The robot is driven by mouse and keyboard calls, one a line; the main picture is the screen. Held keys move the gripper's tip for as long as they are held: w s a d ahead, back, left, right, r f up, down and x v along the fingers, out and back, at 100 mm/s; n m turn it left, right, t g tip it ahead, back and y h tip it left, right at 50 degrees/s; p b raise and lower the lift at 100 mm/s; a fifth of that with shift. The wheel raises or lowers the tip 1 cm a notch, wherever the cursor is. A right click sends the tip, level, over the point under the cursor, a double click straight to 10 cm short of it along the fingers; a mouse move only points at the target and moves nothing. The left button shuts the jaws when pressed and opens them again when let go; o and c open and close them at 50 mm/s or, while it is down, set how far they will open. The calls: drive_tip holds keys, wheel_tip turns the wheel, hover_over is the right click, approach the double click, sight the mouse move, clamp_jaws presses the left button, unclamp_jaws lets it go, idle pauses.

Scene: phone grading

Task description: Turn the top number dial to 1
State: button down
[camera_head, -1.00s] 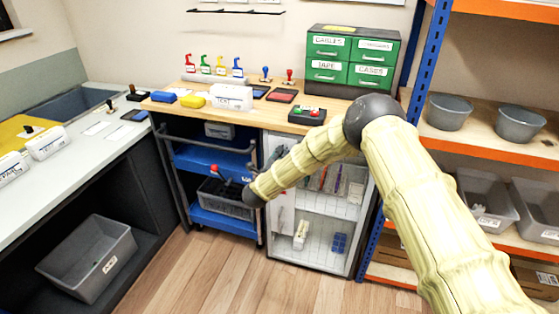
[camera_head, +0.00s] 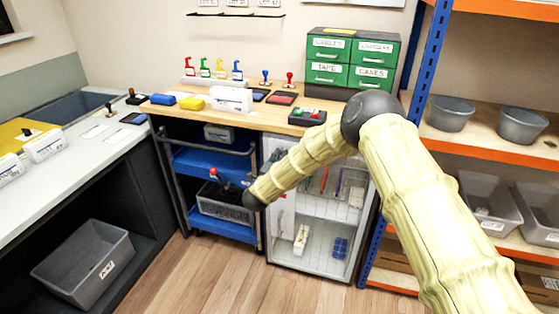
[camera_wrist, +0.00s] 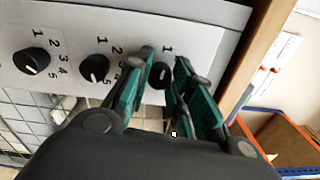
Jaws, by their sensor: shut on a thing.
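In the wrist view a light panel carries a row of three black round dials with printed numbers. The dial nearest the wooden edge, the top number dial (camera_wrist: 160,76), sits between the green fingers of my gripper (camera_wrist: 165,66). The gripper is shut on it. A printed 1 shows just beyond this dial; its other numbers are hidden by the fingers. I cannot tell which number its pointer faces. The middle dial (camera_wrist: 95,68) and the far left dial (camera_wrist: 32,61) stand clear of the fingers. In the head view my arm hides the gripper and the dials.
A wooden worktop (camera_head: 205,112) runs above a blue trolley (camera_head: 222,230) and a white mesh-sided cabinet (camera_head: 330,240). Orange shelving (camera_head: 480,150) with grey bins stands to the right. A grey bin (camera_head: 85,262) sits low on the left. Open floor lies in front.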

drive_tip(key=c, duration=1.2)
unclamp_jaws()
drive_tip(key=shift+c, duration=0.2)
drive_tip(key=v, duration=1.2)
drive_tip(key=shift+f, duration=0.1)
